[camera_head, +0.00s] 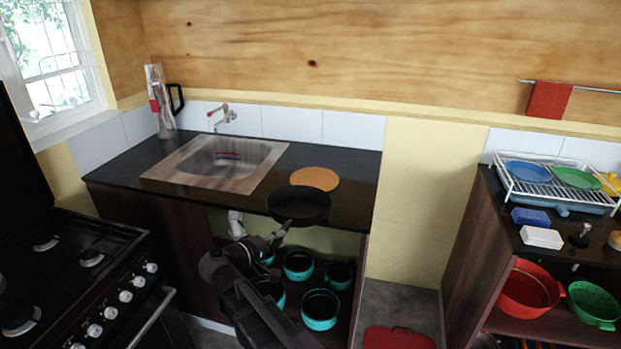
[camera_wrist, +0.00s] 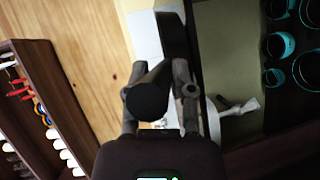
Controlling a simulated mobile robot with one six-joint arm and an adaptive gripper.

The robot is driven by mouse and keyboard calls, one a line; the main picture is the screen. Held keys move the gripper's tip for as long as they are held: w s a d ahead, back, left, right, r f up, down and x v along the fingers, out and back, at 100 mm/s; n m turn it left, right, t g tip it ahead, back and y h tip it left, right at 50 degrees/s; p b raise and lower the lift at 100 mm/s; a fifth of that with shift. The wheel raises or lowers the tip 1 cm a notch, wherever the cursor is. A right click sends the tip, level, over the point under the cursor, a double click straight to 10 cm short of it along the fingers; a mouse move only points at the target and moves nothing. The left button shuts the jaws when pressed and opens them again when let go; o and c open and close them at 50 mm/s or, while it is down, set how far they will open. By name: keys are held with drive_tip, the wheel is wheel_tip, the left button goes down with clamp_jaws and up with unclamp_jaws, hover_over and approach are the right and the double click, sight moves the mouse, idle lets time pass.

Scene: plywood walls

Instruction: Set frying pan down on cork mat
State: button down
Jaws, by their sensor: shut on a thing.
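The black frying pan (camera_head: 298,206) is held about level at the counter's front edge, in front of the cork mat. Whether it touches the counter, I cannot tell. The round tan cork mat (camera_head: 315,178) lies on the dark counter just behind the pan, with its top bare. My gripper (camera_head: 277,237) is shut on the pan's handle, on the near side of the pan. In the wrist view the dark handle (camera_wrist: 150,97) sits between my two fingers, and the pan's dark edge (camera_wrist: 172,35) shows beyond them.
A steel sink (camera_head: 217,160) is set in the counter (camera_head: 350,185) left of the mat. A tall kettle-like container (camera_head: 160,105) stands at the back left. Teal pots (camera_head: 299,265) fill the open shelf below. A stove (camera_head: 85,260) is at left, a dish rack (camera_head: 550,185) at right.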

drive_tip(key=shift+r, duration=0.1)
idle(0.3)
drive_tip(key=shift+w+d+r, duration=0.1)
drive_tip(key=shift+w+d, duration=0.2)
drive_tip(key=shift+w, duration=0.05)
drive_tip(key=w+d+r+h, duration=0.1)
drive_tip(key=w+d, duration=0.6)
drive_tip(key=d, duration=0.1)
drive_tip(key=shift+d+r+m+p, duration=0.3)
drive_tip(key=shift+r+m+p, duration=0.05)
drive_tip(key=shift+m+p, duration=0.05)
drive_tip(key=shift+s+a, duration=0.1)
drive_tip(key=shift+a, duration=0.35)
idle(0.3)
drive_tip(key=w, duration=0.5)
drive_tip(key=w+a+f+b, duration=0.1)
drive_tip(key=w, duration=0.3)
drive_tip(key=w+a+b, duration=0.1)
drive_tip(key=w, duration=0.4)
drive_tip(key=shift+w+a+f, duration=0.2)
drive_tip(key=shift+w, duration=0.1)
drive_tip(key=shift+a, duration=0.1)
